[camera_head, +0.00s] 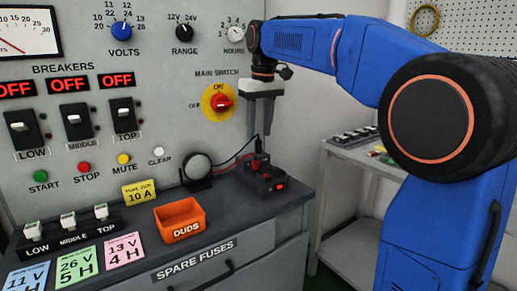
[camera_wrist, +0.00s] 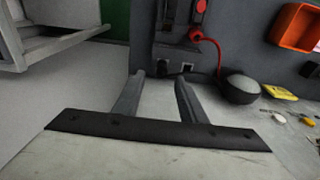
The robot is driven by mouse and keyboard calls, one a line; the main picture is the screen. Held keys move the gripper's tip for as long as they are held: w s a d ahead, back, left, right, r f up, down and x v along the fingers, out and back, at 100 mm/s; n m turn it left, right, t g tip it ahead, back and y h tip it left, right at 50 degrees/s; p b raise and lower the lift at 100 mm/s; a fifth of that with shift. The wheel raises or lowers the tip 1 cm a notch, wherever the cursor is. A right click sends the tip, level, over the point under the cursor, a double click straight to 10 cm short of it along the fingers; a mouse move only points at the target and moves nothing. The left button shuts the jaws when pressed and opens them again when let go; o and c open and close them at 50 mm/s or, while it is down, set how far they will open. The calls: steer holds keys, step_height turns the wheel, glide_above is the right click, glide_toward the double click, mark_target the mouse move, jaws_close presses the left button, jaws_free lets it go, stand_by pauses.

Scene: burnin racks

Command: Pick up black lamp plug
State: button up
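My gripper (camera_head: 259,134) points down over the back right of the bench, above the small black socket box (camera_head: 264,181). In the wrist view my gripper (camera_wrist: 161,77) is open, its two fingers apart with nothing visibly held. A small black plug (camera_wrist: 162,69) shows just beyond the fingertips, at the near end of the box (camera_wrist: 168,53), beside an open socket. Its gap from the fingers cannot be judged. In the head view the plug is hard to make out near the fingertips. The round lamp (camera_head: 197,166) stands to the left; it also shows in the wrist view (camera_wrist: 240,87).
A red cable (camera_wrist: 213,46) and red connectors (camera_wrist: 195,31) are close to the box. The orange duds bin (camera_head: 180,218) stands left on the bench. The breaker panel (camera_head: 150,60) rises behind my gripper. A side table (camera_head: 350,150) is to the right.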

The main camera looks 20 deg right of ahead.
mark_target(259, 141)
steer(key=shift+a+f, duration=0.1)
steer(key=shift+f, duration=2.15)
steer(key=c, duration=1)
steer(key=shift+o, duration=0.2)
step_height(259, 141, up, 10)
steer(key=shift+r, duration=0.1)
